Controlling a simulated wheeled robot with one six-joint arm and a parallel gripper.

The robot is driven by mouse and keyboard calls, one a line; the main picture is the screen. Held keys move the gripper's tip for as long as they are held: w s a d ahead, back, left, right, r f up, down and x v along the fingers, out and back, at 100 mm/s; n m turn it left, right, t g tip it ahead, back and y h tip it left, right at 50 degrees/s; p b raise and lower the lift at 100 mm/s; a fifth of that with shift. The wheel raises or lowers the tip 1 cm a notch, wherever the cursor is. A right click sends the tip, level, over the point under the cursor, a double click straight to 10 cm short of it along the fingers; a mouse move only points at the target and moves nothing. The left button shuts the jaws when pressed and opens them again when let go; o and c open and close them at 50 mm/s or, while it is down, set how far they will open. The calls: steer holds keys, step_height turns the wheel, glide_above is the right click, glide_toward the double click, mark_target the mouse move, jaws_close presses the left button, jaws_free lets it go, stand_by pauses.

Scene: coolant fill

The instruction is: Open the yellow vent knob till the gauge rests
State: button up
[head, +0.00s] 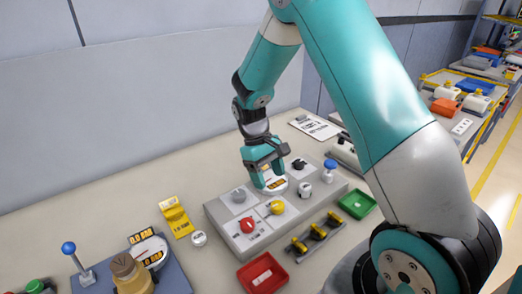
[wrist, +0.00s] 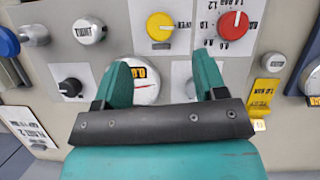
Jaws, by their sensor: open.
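The yellow vent knob (head: 277,207) sits on the grey panel (head: 262,239), between a red knob and a white knob. In the wrist view the yellow knob (wrist: 160,27) is beyond my fingertips, with a white pointer mark on it. My gripper (head: 266,176) is open and empty over the panel's gauge (head: 276,184), apart from the yellow knob. In the wrist view the gauge (wrist: 146,88) shows between the fingers of my gripper (wrist: 161,64). A red needle and part of a yellow readout show; the left finger hides some of the dial, and its value is unreadable.
Close by on the panel are a red knob (head: 247,225), a grey knob (head: 238,195), a black knob (head: 299,164) and a white knob (head: 305,190). A red tray (head: 264,274) and a green tray (head: 357,204) lie in front. A blue-topped lever (head: 69,248) stands far left.

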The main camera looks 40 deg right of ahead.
steer(key=v, duration=0.9)
steer(key=shift+b, duration=0.45)
steer(key=shift+s, duration=0.1)
steer(key=s+a+r+n+t+y, duration=0.2)
steer(key=s+a+r, duration=0.2)
steer(key=s+a, duration=0.5)
steer(key=s+a+r+n+t+y, duration=0.2)
steer(key=s+a, duration=0.7)
steer(key=s, duration=0.5)
step_height(320, 180, up, 3)
steer(key=shift+f+n+t+y, duration=0.25)
steer(key=shift+n+t+y, duration=0.05)
steer(key=shift+n+y, duration=0.2)
